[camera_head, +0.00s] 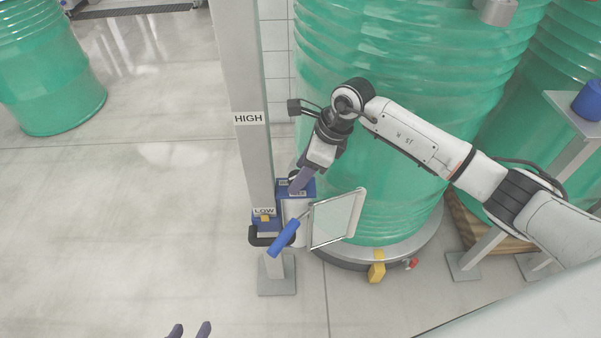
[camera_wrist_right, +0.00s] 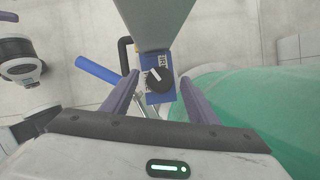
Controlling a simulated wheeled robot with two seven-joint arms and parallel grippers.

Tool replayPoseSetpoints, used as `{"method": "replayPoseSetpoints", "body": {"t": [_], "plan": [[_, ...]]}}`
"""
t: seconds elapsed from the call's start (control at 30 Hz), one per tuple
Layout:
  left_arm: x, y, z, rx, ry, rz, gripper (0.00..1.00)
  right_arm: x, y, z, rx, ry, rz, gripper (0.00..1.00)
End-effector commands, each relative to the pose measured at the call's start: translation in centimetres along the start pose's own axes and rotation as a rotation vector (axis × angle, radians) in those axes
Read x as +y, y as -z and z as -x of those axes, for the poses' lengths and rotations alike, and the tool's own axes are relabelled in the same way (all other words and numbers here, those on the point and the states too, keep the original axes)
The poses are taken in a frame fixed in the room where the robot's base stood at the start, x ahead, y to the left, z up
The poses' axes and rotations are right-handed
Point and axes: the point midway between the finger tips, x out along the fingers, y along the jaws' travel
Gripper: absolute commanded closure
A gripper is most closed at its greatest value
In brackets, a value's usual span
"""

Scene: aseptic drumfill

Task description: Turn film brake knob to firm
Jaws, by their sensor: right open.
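The film brake knob (camera_wrist_right: 160,78) is a round black dial with a white pointer mark, on a blue plate (camera_wrist_right: 158,97) in the right wrist view. The mark slants to the upper left. Small white labels lie beside the knob; their words are too small to read surely. My right gripper (camera_wrist_right: 158,82) is open, one finger on each side of the knob; contact cannot be told. In the head view my right gripper (camera_head: 300,183) reaches down onto the blue-topped carriage (camera_head: 308,187) and hides much of the knob. My left gripper (camera_head: 190,330) is open and empty at the bottom edge.
The carriage sits on a grey post (camera_head: 240,80) with HIGH and LOW labels. A blue handle (camera_head: 284,238) and a framed clear panel (camera_head: 336,218) stick out beside it. A large green drum (camera_head: 400,60) stands close behind.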

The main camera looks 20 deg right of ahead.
Motion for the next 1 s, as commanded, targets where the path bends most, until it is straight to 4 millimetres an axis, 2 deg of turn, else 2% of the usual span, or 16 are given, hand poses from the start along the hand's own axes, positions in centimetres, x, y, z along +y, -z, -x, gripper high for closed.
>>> {"method": "replayPoseSetpoints", "body": {"t": [0.3, 0.57, 0.83, 1.0], "plan": [[0.02, 0.03, -0.01, 0.002, -0.001, 0.002, 0.63, 0.0, 0.02, -0.37, 0.0, 0.0, -0.001, 0.47], [-0.01, -0.18, -0.06, -0.003, 0.0, 0.002, 0.63, 0.01, 0.01, -0.35, 0.0, 0.0, -0.001, 0.87], [0.03, -0.05, 0.16, -0.007, 0.001, 0.0, 0.63, 0.09, -0.04, -0.21, 0.0, 0.012, -0.031, 0.87], [0.04, -0.03, 0.53, -0.019, 0.003, -0.006, 0.63, 0.18, -0.08, -0.11, 0.001, 0.043, -0.109, 0.87]]}}
